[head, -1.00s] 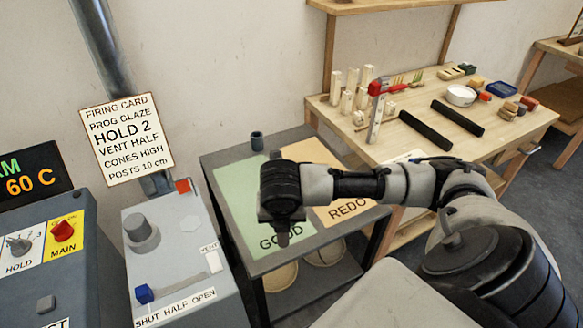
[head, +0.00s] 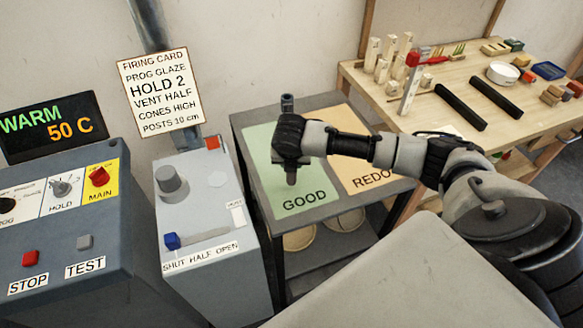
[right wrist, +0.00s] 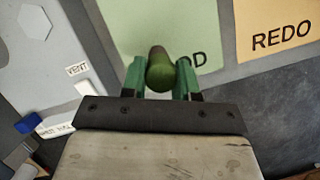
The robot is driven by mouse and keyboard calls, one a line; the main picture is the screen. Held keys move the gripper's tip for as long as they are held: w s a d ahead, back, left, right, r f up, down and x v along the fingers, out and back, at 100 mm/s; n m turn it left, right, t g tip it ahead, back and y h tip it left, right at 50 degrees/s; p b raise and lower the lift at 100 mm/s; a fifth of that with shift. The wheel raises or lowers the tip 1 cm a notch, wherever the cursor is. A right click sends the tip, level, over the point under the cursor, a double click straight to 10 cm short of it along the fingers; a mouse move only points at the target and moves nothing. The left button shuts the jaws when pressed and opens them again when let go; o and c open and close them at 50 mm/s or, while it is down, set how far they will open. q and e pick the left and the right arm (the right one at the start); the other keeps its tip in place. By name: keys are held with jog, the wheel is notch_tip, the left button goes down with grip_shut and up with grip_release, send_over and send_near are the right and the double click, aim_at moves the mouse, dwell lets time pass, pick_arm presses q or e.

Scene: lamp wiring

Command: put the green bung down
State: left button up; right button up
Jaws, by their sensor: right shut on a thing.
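The green bung (right wrist: 159,70) is between the two green-tinted fingers of my right gripper (right wrist: 160,80) in the right wrist view. My right gripper is shut on it. In the head view my right gripper (head: 291,176) points down over the pale green GOOD panel (head: 262,178) of the grey table, behind and left of the GOOD lettering. The GOOD panel also shows behind the bung in the right wrist view (right wrist: 203,22). I cannot tell how high the bung is above it. My left gripper is not in view.
The orange REDO panel (head: 350,160) lies right of the GOOD panel. A small dark cylinder (head: 287,103) stands at the grey table's back edge. The grey vent box (head: 205,200) is close on the left. The wooden bench (head: 440,115) holds posts and dark bars.

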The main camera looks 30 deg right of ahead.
notch_tip(320, 180, down, 4)
jog(key=shift+f+p, duration=0.1)
jog(key=shift+p, duration=0.3)
jog(key=o, duration=1)
jog(key=v, duration=1.2)
jog(key=shift+w+d+b, duration=0.1)
jog(key=shift+w+b, duration=0.05)
jog(key=shift+b, duration=0.2)
